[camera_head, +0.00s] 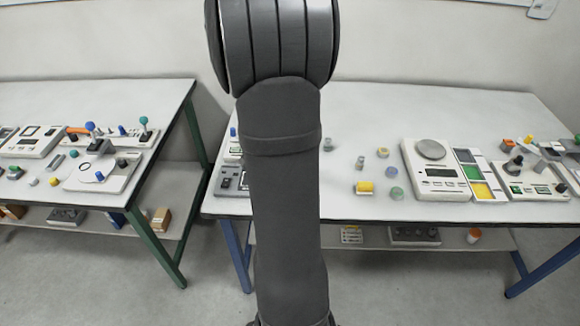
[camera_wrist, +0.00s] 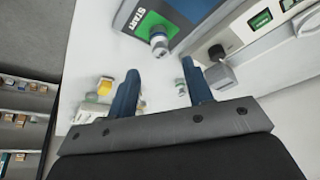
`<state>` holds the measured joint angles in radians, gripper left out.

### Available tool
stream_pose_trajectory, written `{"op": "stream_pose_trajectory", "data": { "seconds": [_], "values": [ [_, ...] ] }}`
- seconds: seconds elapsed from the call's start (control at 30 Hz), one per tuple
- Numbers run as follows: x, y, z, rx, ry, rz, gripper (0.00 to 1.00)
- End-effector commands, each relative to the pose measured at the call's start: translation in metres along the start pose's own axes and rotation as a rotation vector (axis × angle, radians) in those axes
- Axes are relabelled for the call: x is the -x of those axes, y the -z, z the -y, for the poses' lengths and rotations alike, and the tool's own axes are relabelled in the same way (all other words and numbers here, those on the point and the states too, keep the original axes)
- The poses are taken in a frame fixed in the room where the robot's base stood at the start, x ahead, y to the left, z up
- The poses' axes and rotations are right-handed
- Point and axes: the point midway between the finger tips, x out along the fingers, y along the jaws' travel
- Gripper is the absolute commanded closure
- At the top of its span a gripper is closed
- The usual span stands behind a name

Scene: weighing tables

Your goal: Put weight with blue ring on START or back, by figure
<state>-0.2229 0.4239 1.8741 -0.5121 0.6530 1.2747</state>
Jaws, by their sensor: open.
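In the wrist view my gripper (camera_wrist: 161,68) is open, with two dark blue fingers apart and nothing clearly held between them. Beyond the fingertips a small grey metal weight (camera_wrist: 158,40) stands at the edge of the green field marked START (camera_wrist: 147,24). I cannot make out a blue ring on it. In the head view my arm hides the gripper. Several small weights stand on the right table, including a grey one (camera_head: 360,162) and a yellow-ringed one (camera_head: 382,152); which has a blue ring is unclear. The scale (camera_head: 424,187) has a display too small to read.
In the wrist view a white device (camera_wrist: 245,45) with green displays and a black knob lies to the right. In the head view a panel with green and yellow fields (camera_head: 472,172) adjoins the scale. The left table (camera_head: 150,95) carries more instruments.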

Motion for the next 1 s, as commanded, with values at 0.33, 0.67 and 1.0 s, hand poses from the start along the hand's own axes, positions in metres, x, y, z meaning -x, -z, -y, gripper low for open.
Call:
{"op": "stream_pose_trajectory", "data": {
  "seconds": [0.33, 0.67, 1.0],
  "values": [
    [0.042, 0.0, 0.0, 0.0, 0.001, -0.001, 0.54],
    [0.045, 0.0, 0.0, 0.0, 0.001, 0.0, 0.54],
    [0.026, 0.0, 0.0, 0.001, -0.003, 0.002, 0.54]
  ]
}}
